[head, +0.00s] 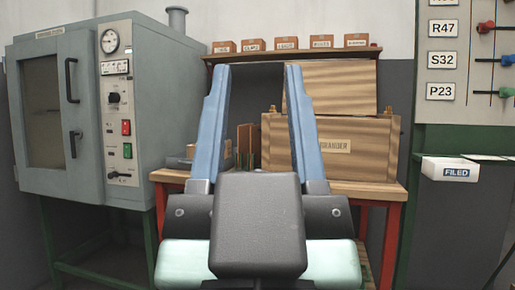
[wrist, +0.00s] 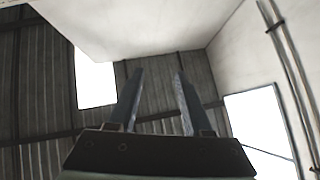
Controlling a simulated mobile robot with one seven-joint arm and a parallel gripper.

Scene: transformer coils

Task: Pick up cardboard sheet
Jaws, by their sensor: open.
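My gripper (head: 258,72) is in the middle of the head view, with its two blue fingers pointing up and spread wide apart. Nothing is between them. In the wrist view my gripper (wrist: 159,74) is also open and empty, against the ceiling and walls. I cannot make out a cardboard sheet for certain. Small brown upright pieces (head: 245,134) stand on the workbench, seen between the fingers; what they are is unclear. A wood-coloured box (head: 365,140) with a label is on the bench to the right, partly hidden by the right finger.
A wooden workbench (head: 370,188) with red legs is behind the gripper. A grey oven cabinet (head: 40,100) stands at left. A shelf (head: 375,53) with small labelled boxes hangs above. At right are a panel with labels (head: 442,60) and a white tray marked FILED (head: 432,170).

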